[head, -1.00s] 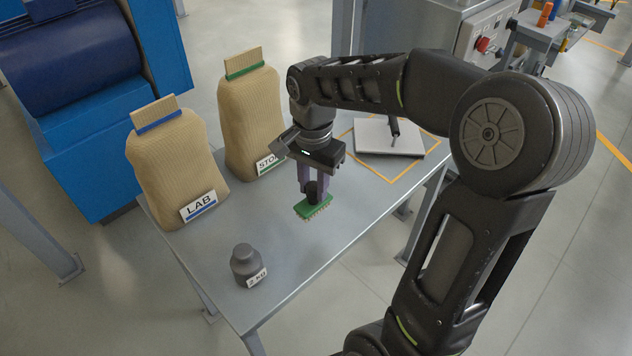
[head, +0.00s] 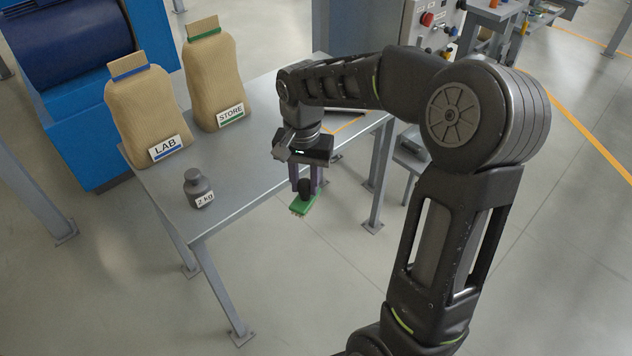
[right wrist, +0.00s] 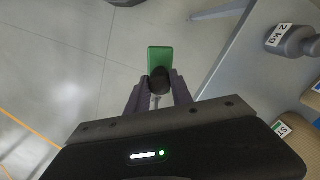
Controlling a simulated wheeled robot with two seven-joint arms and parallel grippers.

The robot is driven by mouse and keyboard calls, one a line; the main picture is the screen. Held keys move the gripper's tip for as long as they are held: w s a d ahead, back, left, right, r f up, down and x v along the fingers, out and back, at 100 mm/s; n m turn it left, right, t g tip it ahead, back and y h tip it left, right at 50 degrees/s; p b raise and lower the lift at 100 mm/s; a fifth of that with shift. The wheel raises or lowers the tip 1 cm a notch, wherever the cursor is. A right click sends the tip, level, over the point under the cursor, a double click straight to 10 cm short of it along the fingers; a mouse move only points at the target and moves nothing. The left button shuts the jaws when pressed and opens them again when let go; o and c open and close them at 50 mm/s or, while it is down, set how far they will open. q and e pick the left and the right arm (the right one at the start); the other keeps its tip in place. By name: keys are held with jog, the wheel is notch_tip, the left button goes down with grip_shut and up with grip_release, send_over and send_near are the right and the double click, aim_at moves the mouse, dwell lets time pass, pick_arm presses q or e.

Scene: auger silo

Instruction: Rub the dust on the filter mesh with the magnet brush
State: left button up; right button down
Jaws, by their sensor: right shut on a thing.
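My right gripper (head: 305,186) is shut on the black knob of the magnet brush, which has a green base (head: 302,205) with pale bristles below. In the head view the brush hangs in front of the table's near edge, with the floor behind it. In the right wrist view the green brush base (right wrist: 160,62) shows beyond the purple fingers (right wrist: 158,95), over the floor. I cannot make out the filter mesh or its dust in these frames. My left gripper is not in view.
A grey table (head: 240,165) carries a LAB sack (head: 145,110), a STORE sack (head: 212,85) and a 2 kg weight (head: 198,188). My right arm mostly hides a plate on an orange-outlined area (head: 350,124). A control box (head: 435,25) stands behind.

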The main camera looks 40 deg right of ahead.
jog(key=w+a+f+n, duration=0.2)
jog(key=a+f+n, duration=0.3)
jog(key=a+f, duration=0.2)
jog(key=w+a+f+n, duration=0.2)
jog(key=a+f+n, duration=0.3)
jog(key=f, duration=0.6)
jog(key=shift+w+a, duration=0.15)
jog(key=shift+a, duration=0.75)
